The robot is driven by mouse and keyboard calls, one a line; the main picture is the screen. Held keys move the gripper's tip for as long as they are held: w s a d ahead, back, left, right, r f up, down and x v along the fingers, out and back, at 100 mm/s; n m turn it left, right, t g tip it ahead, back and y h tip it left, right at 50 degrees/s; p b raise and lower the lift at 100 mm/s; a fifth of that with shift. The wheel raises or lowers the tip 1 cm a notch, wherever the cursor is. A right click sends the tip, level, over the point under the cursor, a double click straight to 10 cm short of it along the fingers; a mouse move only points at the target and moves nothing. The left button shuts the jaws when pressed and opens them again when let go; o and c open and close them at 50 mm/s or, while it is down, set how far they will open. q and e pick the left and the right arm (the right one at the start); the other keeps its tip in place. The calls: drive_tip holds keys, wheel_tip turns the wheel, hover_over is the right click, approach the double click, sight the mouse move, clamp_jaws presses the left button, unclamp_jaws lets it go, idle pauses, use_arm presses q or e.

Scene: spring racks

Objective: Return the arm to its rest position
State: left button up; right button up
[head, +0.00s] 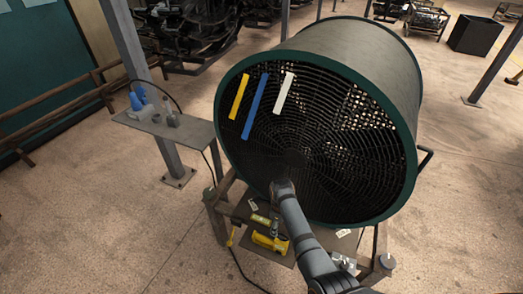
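My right arm (297,222) comes in from the bottom right and reaches up in front of the large fan (350,45), bending near the lower part of its grille. What looks like my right gripper (275,230) hangs below the bend, over the fan's stand. It is too small and dark to tell whether it is open or shut. No held object can be made out. My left arm and gripper are out of view.
The fan's grille bears yellow (239,96), blue (255,106) and white (285,93) strips. A yellow tool (270,242) lies on the stand below. A small shelf (190,133) at left holds blue and grey bottles. A post (145,85) stands behind it.

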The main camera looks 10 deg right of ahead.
drive_tip(key=shift+s+d+n, duration=0.2)
drive_tip(key=shift+d+n, duration=0.1)
drive_tip(key=s+d+r+n+t, duration=0.2)
drive_tip(key=s+d+r+n, duration=0.3)
drive_tip(key=s+d+n, duration=0.55)
drive_tip(key=s+a+r+n+t, duration=0.2)
drive_tip(key=s+r+n, duration=0.8)
drive_tip(key=n, duration=0.5)
drive_tip(key=s+d+f+g+h+b, duration=0.1)
drive_tip(key=d+f+b, duration=0.1)
drive_tip(key=f, duration=1.4)
drive_tip(key=s+d+f+g+b, duration=0.1)
drive_tip(key=f+b, duration=0.1)
drive_tip(key=f, duration=1.4)
drive_tip(key=s+d+f+b, duration=0.1)
drive_tip(key=s+f+b, duration=0.1)
drive_tip(key=s+f, duration=1.4)
drive_tip(key=shift+s+f+m+g+b, duration=0.35)
drive_tip(key=shift+s+f+m+g, duration=0.1)
drive_tip(key=shift+s, duration=0.3)
